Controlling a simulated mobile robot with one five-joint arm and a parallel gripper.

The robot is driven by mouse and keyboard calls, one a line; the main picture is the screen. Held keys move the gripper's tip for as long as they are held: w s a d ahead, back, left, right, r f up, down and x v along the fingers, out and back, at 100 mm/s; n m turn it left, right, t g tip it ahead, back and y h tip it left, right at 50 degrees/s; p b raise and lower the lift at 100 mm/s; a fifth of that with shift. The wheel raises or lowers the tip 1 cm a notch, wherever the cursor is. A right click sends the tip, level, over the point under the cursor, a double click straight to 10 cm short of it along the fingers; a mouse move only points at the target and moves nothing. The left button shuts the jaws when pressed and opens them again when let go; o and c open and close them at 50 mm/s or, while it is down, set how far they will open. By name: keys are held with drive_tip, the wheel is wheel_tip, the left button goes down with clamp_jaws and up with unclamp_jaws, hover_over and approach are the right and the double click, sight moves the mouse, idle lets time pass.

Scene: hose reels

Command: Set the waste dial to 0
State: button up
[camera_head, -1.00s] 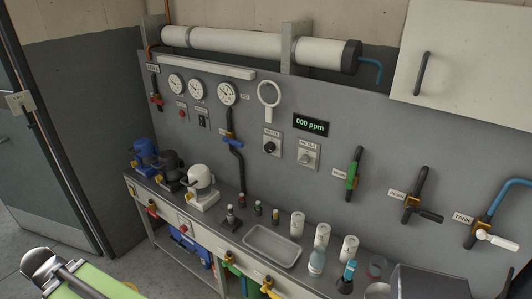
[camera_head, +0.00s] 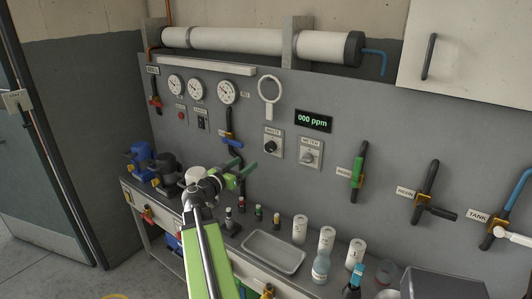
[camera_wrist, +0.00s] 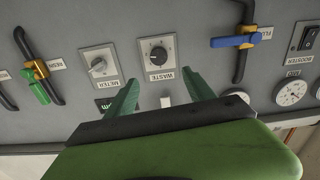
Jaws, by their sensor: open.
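The waste dial (camera_head: 271,147) is a black knob on a pale square plate on the grey wall panel, labelled WASTE. In the wrist view the waste dial (camera_wrist: 158,56) appears upside down, ahead of my fingers and roughly between their lines. Its pointer setting is too small to read surely. My gripper (camera_head: 246,172) is raised in front of the panel, left of and a little below the dial. It also shows in the wrist view (camera_wrist: 162,90), with its two green fingers apart and nothing between them. The fingers appear apart from the dial.
A similar meter dial (camera_head: 310,153) sits right of the waste dial, below the display (camera_head: 313,121) reading 000 ppm. A blue-handled valve (camera_head: 230,138) is to the left. Below, the bench holds a metal tray (camera_head: 273,252), white canisters (camera_head: 326,240) and small bottles.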

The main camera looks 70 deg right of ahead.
sight(268, 148)
drive_tip(key=x, duration=1.5)
drive_tip(key=shift+d, duration=0.2)
